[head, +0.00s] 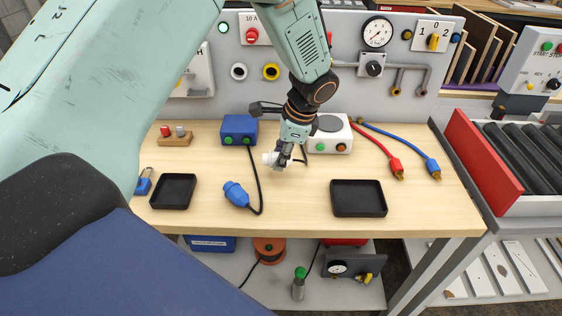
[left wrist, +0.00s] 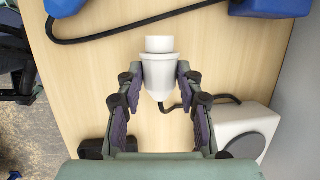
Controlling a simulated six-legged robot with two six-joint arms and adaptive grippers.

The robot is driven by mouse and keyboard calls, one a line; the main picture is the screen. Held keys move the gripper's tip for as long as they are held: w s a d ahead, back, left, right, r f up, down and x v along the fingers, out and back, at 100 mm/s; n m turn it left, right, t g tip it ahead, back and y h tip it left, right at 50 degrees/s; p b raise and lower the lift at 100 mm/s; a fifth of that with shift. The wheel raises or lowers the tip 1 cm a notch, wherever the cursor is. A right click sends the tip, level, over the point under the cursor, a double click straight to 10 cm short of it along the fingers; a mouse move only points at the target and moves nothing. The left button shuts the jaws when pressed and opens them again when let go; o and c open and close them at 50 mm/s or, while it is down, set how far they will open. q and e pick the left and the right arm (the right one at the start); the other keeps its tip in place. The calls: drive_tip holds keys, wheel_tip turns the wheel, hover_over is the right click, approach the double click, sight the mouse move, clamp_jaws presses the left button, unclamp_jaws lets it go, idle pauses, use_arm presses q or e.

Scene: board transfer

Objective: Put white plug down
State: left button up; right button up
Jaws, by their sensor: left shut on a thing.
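The white plug (head: 270,159) is held in my left gripper (head: 282,160) above the middle of the wooden bench. In the left wrist view the white plug (left wrist: 158,73) sits between the two fingers of my left gripper (left wrist: 158,88), which close on its sides. A dark cable runs from it to the white box (head: 330,134) with a grey round top, right of the gripper. That white box also shows at the right in the left wrist view (left wrist: 240,130). My right gripper is not in view.
A blue plug (head: 236,194) on a black cable lies at left, joined to a blue box (head: 239,130). Black trays stand at left (head: 173,191) and right (head: 358,198). Red (head: 396,168) and blue (head: 432,168) plugs lie at right. Bare bench lies between the blue plug and right tray.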

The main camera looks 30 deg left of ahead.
use_arm(q)
wheel_tip(320, 180, down, 2)
drive_tip(key=shift+f, duration=0.1)
drive_tip(key=shift+w+a, duration=0.1)
drive_tip(key=shift+f, duration=0.2)
drive_tip(key=o, duration=0.9)
drive_tip(key=shift+o, duration=1.3)
drive_tip(key=p+v, duration=0.1)
drive_tip(key=v, duration=1.1)
drive_tip(key=shift+r, duration=0.2)
